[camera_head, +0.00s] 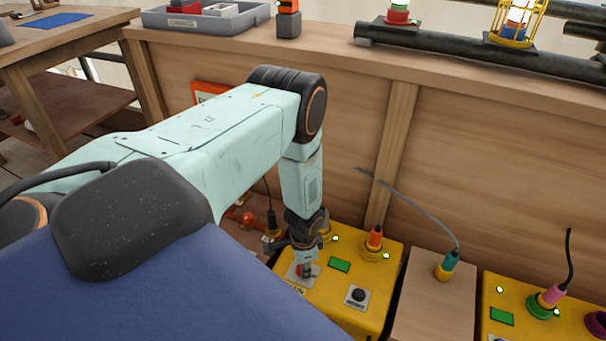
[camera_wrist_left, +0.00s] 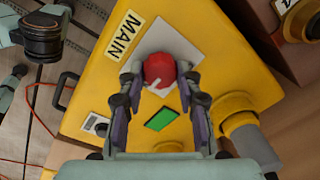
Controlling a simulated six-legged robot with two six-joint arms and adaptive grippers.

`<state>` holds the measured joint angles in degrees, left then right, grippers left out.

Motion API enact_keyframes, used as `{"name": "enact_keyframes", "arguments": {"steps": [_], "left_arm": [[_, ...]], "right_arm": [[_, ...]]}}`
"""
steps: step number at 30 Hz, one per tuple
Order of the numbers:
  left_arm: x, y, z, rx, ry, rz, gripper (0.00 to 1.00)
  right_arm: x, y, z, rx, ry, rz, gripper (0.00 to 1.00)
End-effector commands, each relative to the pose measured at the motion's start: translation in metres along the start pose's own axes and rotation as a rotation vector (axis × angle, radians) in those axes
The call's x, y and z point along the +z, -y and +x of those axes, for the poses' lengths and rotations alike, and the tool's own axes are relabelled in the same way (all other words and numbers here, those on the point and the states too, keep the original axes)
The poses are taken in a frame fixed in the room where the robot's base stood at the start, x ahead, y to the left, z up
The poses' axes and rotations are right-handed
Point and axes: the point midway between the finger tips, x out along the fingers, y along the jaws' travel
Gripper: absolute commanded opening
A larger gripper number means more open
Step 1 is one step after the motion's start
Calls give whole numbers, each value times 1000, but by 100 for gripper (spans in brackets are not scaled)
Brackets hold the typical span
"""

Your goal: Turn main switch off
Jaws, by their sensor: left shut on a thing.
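The main switch is a red rotary knob (camera_wrist_left: 159,69) on a pale grey plate (camera_wrist_left: 178,42), beside a yellow label reading MAIN (camera_wrist_left: 125,36). It sits on top of a yellow box (camera_head: 327,299). A white mark on the knob points towards the lower left in the left wrist view. My left gripper (camera_wrist_left: 160,78) is shut on the red knob, one finger on each side. In the head view the left gripper (camera_head: 304,267) reaches down to the knob and partly covers it. My right gripper is in neither view.
The same box carries a green panel (camera_head: 339,265), a black knob (camera_head: 357,295) and an orange plug (camera_head: 375,239). A wooden block with a teal plug (camera_head: 448,262) and another yellow box (camera_head: 525,327) stand to the right. A wooden wall (camera_head: 480,150) rises behind.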

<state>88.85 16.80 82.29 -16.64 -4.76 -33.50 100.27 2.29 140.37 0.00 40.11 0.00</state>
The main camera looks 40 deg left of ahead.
Motion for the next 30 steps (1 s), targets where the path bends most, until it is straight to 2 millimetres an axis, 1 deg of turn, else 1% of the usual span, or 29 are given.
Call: {"name": "enact_keyframes", "arguments": {"steps": [5, 11, 30], "left_arm": [[0, 0, 0, 0, 3, -54, 3], [0, 0, -1, 0, 10, -190, 3], [-1, 1, -1, 0, 38, -793, 3]], "right_arm": [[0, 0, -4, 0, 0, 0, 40], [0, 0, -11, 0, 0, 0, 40], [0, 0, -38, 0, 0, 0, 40]]}}
